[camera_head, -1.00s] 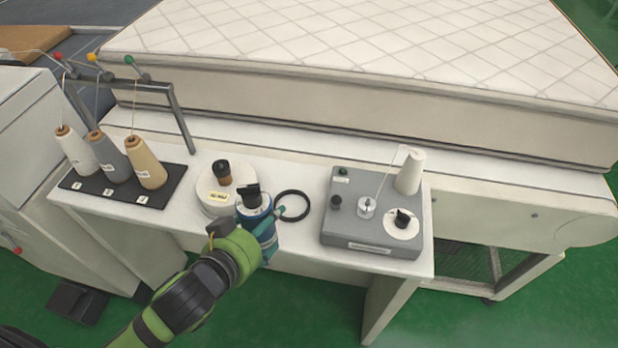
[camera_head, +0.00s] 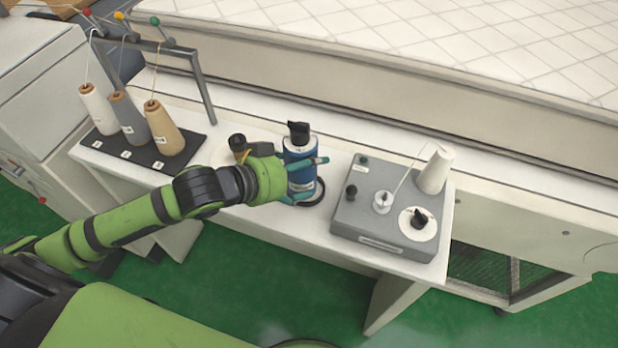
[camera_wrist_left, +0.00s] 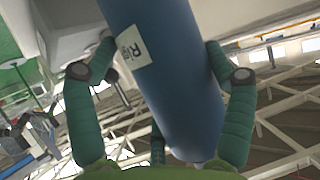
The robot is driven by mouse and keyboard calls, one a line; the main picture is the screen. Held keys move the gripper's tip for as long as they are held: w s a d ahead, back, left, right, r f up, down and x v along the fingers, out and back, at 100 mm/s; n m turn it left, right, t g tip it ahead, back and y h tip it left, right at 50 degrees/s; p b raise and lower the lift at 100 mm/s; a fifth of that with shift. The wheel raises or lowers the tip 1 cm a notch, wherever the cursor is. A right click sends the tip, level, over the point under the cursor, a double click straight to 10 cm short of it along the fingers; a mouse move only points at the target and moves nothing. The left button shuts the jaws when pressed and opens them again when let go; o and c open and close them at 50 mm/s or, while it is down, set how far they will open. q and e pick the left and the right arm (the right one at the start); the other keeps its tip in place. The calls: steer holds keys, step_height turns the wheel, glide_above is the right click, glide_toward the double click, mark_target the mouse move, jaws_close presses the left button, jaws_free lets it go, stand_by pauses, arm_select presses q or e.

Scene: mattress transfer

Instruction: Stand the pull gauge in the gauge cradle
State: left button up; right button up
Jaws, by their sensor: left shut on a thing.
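The pull gauge (camera_head: 299,149) is a blue cylinder with a pale top and a black knob. My left gripper (camera_head: 303,177) comes in from the left and is shut around it. The gauge stands close to upright in the head view. In the left wrist view the blue body (camera_wrist_left: 180,75), with a white label, lies between my teal fingers (camera_wrist_left: 160,48). A black ring (camera_head: 317,194), apparently the gauge cradle, shows partly behind the gauge's lower end. I cannot tell whether the gauge is inside the ring or above it. My right gripper is not in view.
A grey device (camera_head: 385,210) with knobs and a white cone stands right of the ring. A round white base with a dark knob (camera_head: 238,143) is left of the gauge, partly hidden by my arm. Thread cones (camera_head: 163,130) stand on a black board farther left. The mattress (camera_head: 450,45) lies behind.

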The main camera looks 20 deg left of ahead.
arm_select(q)
steer(key=w, duration=0.1)
steer(key=w+f, duration=0.1)
steer(key=w, duration=0.2)
steer(key=shift+f, duration=0.4)
steer(key=shift+f+p, duration=0.55)
steer(key=shift+f, duration=1.5)
steer(key=o, duration=1.6)
steer(key=shift+s+f, duration=0.1)
steer(key=shift+f, duration=0.15)
steer(key=shift+c, duration=0.2)
steer(key=shift+r, duration=0.1)
steer(key=shift+a+r, duration=0.1)
steer(key=shift+a, duration=0.05)
steer(key=v, duration=1.2)
steer(key=shift+b, duration=0.45)
